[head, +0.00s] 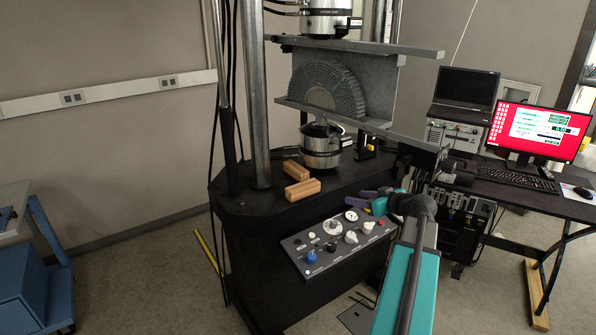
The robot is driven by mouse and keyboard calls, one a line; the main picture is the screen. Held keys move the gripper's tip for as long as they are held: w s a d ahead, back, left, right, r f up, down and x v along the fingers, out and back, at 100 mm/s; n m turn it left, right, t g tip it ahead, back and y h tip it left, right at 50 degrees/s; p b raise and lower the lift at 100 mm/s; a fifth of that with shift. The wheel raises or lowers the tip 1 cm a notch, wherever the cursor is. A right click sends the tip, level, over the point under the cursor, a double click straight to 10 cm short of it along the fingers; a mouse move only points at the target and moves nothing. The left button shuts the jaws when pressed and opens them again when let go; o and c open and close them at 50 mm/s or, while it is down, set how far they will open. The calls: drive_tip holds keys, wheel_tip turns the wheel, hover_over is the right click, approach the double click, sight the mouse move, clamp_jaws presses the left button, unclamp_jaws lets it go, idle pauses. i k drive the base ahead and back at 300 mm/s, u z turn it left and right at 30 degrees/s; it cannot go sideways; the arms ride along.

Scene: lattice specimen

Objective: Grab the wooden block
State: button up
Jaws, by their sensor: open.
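Two light-brown wooden blocks lie on the black top of the test machine in the head view. The rear wooden block (296,170) and the front wooden block (303,190) lie close together at slightly different angles; I cannot tell if they touch. My gripper (365,200) appears right of the blocks, above the machine's front edge, at the end of my teal arm. It is open and apart from both blocks. Its fingers look small and partly blend with the dark machine, and nothing shows between them.
A round metal fixture (320,150) stands behind the blocks, under a grey lattice arch (325,85) between plates. A thick steel column (254,100) rises left of them. A sloped control panel (335,243) with knobs is below. A desk with a red monitor (540,130) stands right.

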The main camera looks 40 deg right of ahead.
sight(300, 174)
drive_tip(key=i, duration=0.85)
drive_tip(key=u, duration=0.05)
